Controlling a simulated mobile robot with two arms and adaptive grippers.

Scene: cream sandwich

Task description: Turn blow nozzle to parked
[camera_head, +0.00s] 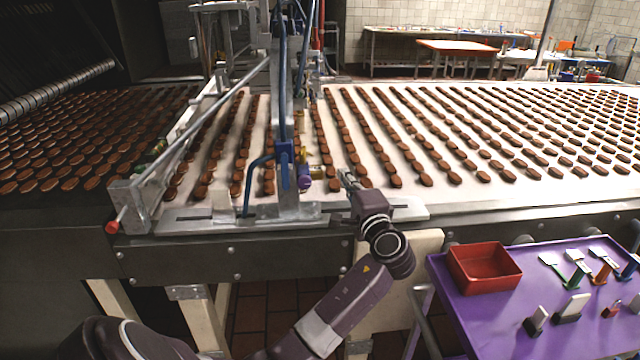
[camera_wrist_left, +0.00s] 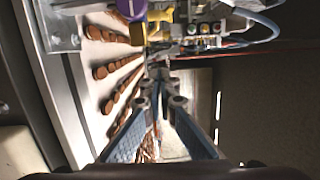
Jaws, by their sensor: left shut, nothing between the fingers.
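My left gripper (camera_head: 345,178) is over the near edge of the conveyor, just right of the blue and metal fixture (camera_head: 285,165). In the left wrist view its blue-padded fingers (camera_wrist_left: 158,78) come together at the tips with nothing between them. A purple round knob (camera_head: 305,184) sits low on the fixture, left of the fingertips; it also shows at the top of the wrist view (camera_wrist_left: 130,8). Beside it is a yellow, brass-like fitting (camera_head: 318,172), which shows as a yellow handle (camera_wrist_left: 160,18) in the wrist view. I cannot tell for certain which part is the blow nozzle. My right gripper is not in view.
The conveyor (camera_head: 340,110) carries rows of brown biscuits. A metal rod with a red end (camera_head: 112,227) runs along the fixture's left. A purple table (camera_head: 465,335) with a red tray (camera_head: 484,268) and several tools stands at the right. Hoses hang around the fixture.

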